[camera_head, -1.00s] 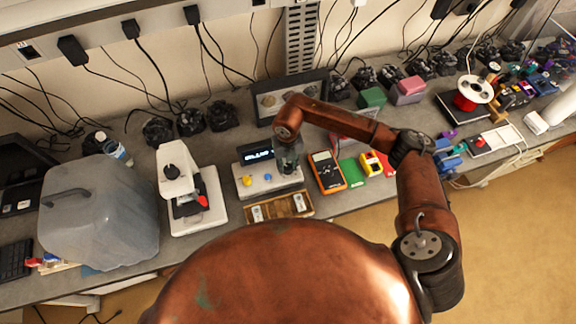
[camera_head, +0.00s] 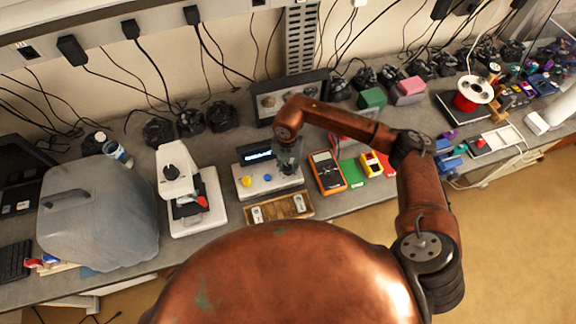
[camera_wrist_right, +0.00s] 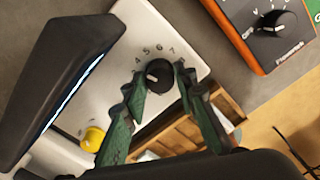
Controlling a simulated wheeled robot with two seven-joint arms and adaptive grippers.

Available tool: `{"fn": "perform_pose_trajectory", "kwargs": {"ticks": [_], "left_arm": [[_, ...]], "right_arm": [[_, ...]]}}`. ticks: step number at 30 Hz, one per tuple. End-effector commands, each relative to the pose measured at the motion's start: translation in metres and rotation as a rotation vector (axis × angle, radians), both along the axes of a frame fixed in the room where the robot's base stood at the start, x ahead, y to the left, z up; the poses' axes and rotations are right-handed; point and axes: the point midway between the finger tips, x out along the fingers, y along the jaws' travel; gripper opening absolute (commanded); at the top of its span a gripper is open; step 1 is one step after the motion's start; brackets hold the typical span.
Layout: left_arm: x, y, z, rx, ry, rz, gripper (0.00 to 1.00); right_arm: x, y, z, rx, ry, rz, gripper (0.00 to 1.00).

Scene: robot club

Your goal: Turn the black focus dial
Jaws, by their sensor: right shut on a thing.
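A white control box (camera_head: 272,190) with a dark display housing (camera_head: 257,154) stands on the bench. The black focus dial (camera_wrist_right: 159,74) is on its face in the right wrist view, with a white pointer mark and the numbers 4 to 7 printed around it. My right gripper (camera_wrist_right: 160,82) has its two green fingers on either side of the dial and is shut on it. In the head view my right gripper (camera_head: 289,160) hides the dial. A yellow knob (camera_head: 246,181) and a blue knob (camera_head: 267,177) sit left of it. My left gripper is not in view.
An orange multimeter (camera_head: 327,170) lies close to the right of the box. A wooden tray (camera_head: 281,208) lies in front of it. A white microscope (camera_head: 180,190) stands to the left. A grey-framed panel (camera_head: 290,95) stands behind.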

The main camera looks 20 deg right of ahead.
Motion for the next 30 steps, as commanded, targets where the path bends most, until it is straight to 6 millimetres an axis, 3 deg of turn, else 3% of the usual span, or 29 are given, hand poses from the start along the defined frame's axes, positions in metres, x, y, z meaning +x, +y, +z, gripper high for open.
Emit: {"fn": "perform_pose_trajectory", "kwargs": {"ticks": [7, 8, 15, 25, 30], "left_arm": [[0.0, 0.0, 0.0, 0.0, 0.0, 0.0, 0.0], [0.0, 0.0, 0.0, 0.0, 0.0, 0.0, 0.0], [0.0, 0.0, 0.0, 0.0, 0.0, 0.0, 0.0], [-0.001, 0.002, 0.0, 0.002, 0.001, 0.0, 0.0], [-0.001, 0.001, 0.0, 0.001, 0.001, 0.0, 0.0]], "right_arm": [[0.001, 0.0, 0.001, 0.0, -0.004, 0.0, 0.02], [0.001, 0.0, 0.001, -0.001, -0.003, 0.0, 0.27], [0.001, 0.0, 0.001, 0.0, -0.002, 0.001, 0.43], [0.001, 0.0, 0.003, 0.0, -0.001, 0.001, 0.44], [0.002, 0.0, 0.025, 0.0, -0.006, 0.003, 0.44]]}}
